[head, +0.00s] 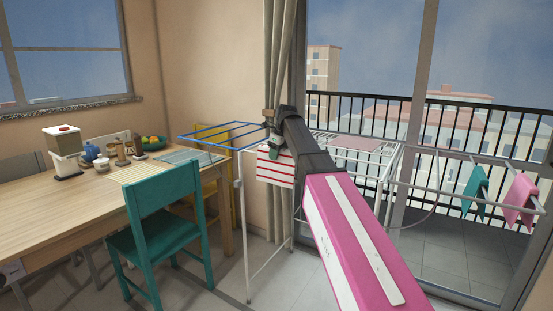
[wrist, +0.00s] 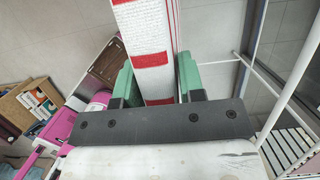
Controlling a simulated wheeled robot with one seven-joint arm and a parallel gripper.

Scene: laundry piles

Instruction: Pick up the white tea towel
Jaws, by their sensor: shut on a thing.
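The white tea towel (head: 274,168) has red stripes and hangs below my gripper (head: 272,128) in the head view. In the wrist view, my gripper (wrist: 157,78) has its green fingers on either side of the towel (wrist: 146,25) and is shut on it. The towel is beside the clothes rack (head: 240,175). I cannot tell whether it touches the rack. My arm hides part of the rack behind it.
A wooden table (head: 50,225) with kitchen items and a teal chair (head: 160,215) stand on the left. A teal cloth (head: 474,189) and a pink cloth (head: 520,198) hang on the rack's right side. A glass door and balcony railing (head: 460,115) are behind.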

